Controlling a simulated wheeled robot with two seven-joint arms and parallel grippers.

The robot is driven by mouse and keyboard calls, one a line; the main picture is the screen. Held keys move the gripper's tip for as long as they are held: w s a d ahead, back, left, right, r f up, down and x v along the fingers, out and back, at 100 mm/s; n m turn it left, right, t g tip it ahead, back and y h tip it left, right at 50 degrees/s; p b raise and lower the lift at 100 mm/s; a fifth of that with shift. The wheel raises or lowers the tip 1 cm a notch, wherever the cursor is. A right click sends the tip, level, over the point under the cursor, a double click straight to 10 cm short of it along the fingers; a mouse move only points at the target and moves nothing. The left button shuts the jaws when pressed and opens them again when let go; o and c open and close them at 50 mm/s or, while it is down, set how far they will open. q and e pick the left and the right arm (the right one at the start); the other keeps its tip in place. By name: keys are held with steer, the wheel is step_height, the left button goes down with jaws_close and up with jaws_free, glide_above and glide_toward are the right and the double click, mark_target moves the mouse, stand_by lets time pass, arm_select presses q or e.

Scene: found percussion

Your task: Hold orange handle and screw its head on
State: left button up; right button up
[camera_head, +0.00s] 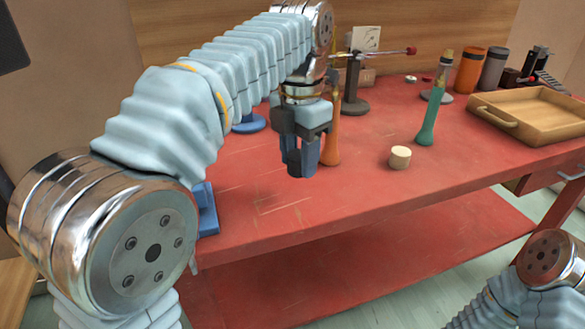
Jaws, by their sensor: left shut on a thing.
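The orange handle (331,148) stands upright on the red table, wide at the bottom and thin at the top. My left gripper (303,160) points down just left of it in the picture, nearer the camera. It is shut on a dark blue piece that its fingers mostly hide. I cannot tell whether gripper and handle touch. A cream cylinder (400,157), perhaps a head, stands on the table right of the handle. My right gripper is out of view; only part of that arm shows at the lower right.
A green handle (430,118) stands right of the cream cylinder. A wooden tray (537,112) lies at the right. A metal stand (353,90) with a red-tipped rod is behind. Blue pieces lie at the left (205,208). The table's front middle is clear.

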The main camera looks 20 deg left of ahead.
arm_select(q)
steer(key=s+d+r, duration=0.6)
steer(key=d+r, duration=0.2)
steer(key=d, duration=0.2)
steer(key=shift+s+d, duration=0.2)
steer(key=shift+s, duration=0.15)
